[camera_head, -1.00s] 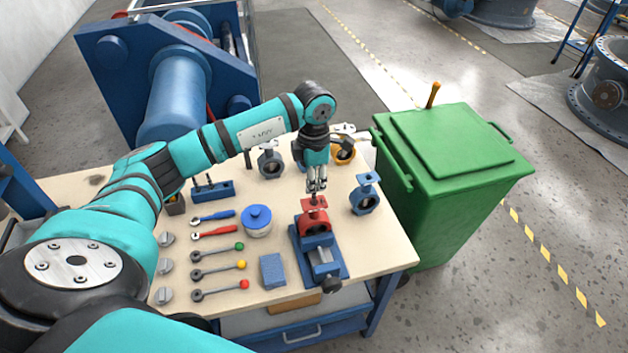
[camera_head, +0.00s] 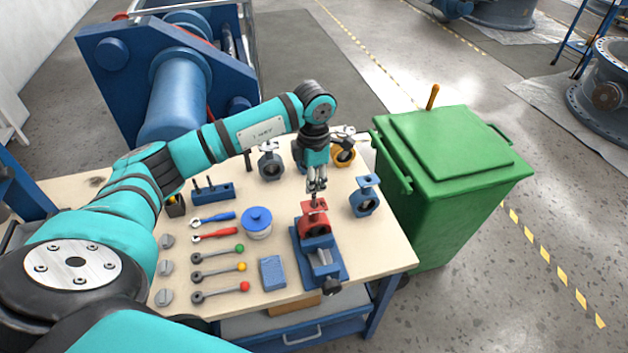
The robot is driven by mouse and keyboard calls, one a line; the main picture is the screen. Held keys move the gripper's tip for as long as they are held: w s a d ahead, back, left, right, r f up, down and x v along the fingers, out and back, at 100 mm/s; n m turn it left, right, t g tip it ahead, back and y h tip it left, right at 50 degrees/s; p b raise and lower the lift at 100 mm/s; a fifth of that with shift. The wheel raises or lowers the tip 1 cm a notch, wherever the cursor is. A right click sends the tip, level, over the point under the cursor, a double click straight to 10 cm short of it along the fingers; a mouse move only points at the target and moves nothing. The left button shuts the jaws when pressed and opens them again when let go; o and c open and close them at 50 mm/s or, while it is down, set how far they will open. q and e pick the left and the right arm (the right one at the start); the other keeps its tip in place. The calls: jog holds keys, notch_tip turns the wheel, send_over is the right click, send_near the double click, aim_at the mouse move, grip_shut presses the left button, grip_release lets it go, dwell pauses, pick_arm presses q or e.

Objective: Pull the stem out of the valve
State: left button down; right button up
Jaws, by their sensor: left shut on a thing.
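The red valve (camera_head: 314,222) sits clamped in the blue vise (camera_head: 320,258) near the right front of the workbench. A thin dark stem (camera_head: 314,202) stands upright at the top of the valve. My left gripper (camera_head: 316,188) points straight down above the valve, with its fingers shut on the upper end of the stem. The stem's lower end is hidden in the valve, so I cannot tell how deep it sits. My right gripper is not in view.
A blue valve (camera_head: 365,198) stands right of the vise, close to the green bin (camera_head: 455,175). More valves stand behind my gripper. A blue-lidded jar (camera_head: 257,222), a blue block (camera_head: 272,271) and several lever handles lie left of the vise on the workbench (camera_head: 205,311).

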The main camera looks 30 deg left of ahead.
pick_arm(q)
jog(key=shift+w+r+p, duration=0.1)
jog(key=shift+r+p, duration=0.4)
jog(key=shift+r, duration=0.6)
dwell(0.9)
jog(key=shift+r, duration=0.15)
dwell(0.5)
jog(key=shift+r+p, duration=1.65)
jog(key=shift+r, duration=1.25)
